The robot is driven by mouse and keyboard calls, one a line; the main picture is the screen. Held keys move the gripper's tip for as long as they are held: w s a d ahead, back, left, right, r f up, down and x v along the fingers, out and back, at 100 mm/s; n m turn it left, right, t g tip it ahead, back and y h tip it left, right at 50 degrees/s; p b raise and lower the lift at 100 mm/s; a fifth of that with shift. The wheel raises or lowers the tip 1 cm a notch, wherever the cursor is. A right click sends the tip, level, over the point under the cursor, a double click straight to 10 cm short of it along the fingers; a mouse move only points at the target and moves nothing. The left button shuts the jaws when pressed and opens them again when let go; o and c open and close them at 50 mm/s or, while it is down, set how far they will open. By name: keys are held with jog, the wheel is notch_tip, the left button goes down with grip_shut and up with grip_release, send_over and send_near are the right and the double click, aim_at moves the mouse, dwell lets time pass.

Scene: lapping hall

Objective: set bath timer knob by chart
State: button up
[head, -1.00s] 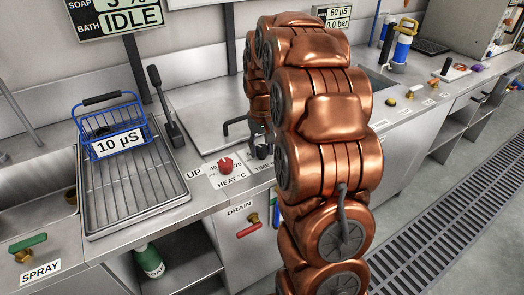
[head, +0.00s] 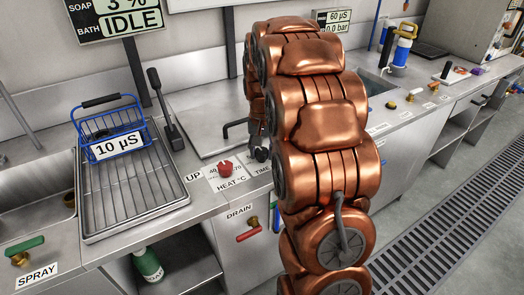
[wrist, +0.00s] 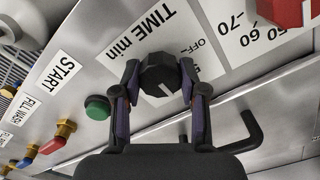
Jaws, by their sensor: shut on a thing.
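The black, faceted bath timer knob (wrist: 160,76) sits on the white TIME min label (wrist: 150,40) in the wrist view. My gripper (wrist: 159,82) is shut on it, with one finger on each side. The fingers and my wrist hide part of the dial numbers; "OFF" and a "5" can be read beside the knob. In the head view the knob (head: 261,154) shows small and dark beside my arm, which hides much of the TIME label. No chart can be made out.
The red HEAT °C knob (head: 227,168) is just left of the timer knob. A green START button (wrist: 97,107) and a bent black handle (wrist: 240,135) are close to my gripper. A blue basket (head: 112,132) marked 10 µS stands on the draining rack (head: 97,215).

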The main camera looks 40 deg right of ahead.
aim_at(262, 151)
jog(key=o, duration=1.1)
jog(key=shift+o, duration=0.2)
notch_tip(262, 151, up, 12)
dwell(0.7)
